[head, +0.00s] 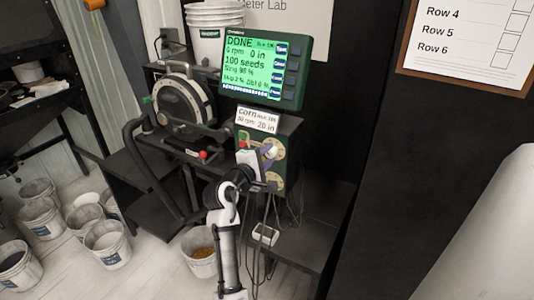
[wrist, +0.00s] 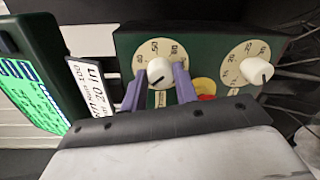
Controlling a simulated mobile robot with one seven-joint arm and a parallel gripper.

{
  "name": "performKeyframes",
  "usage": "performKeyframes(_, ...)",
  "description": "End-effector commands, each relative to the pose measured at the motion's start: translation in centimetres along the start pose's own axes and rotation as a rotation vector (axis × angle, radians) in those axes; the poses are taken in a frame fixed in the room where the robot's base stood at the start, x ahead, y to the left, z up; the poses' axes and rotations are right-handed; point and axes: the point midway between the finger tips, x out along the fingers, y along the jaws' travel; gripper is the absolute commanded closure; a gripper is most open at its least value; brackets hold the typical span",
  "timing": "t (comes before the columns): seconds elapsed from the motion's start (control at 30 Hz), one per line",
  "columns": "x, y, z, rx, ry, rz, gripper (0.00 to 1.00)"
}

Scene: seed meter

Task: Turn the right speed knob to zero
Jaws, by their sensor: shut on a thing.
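A dark green panel (wrist: 205,42) carries two round cream dials with white knobs, side by side in the wrist view. My gripper (wrist: 158,84) has its purple fingers on either side of the left white knob (wrist: 160,69), shut on it. A dark mark on this knob points down and to the left. The right white knob (wrist: 257,71) is free, its dark mark pointing down. In the head view the panel (head: 281,175) is below the screen, and my gripper (head: 268,152) is at its upper dial. Part of that dial is hidden.
A green screen (head: 265,68) above reads DONE, 0 rpm, 0 in, 100 seeds. A white label card (head: 257,120) sits beneath it. A red-and-yellow part (wrist: 205,88) lies between the dials, close to my right finger. Cables (head: 262,250) hang below. Several white buckets stand on the floor.

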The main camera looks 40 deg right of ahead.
Motion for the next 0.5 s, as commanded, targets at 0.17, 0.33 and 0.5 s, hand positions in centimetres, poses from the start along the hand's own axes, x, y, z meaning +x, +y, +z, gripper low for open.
performKeyframes(0.17,0.00,-0.08,-0.11,-0.168,-0.012,0.002,0.93)
performKeyframes(0.33,-0.01,-0.08,-0.13,-0.329,-0.025,0.005,0.93)
performKeyframes(0.5,-0.01,-0.10,-0.15,-0.490,-0.037,0.008,0.93)
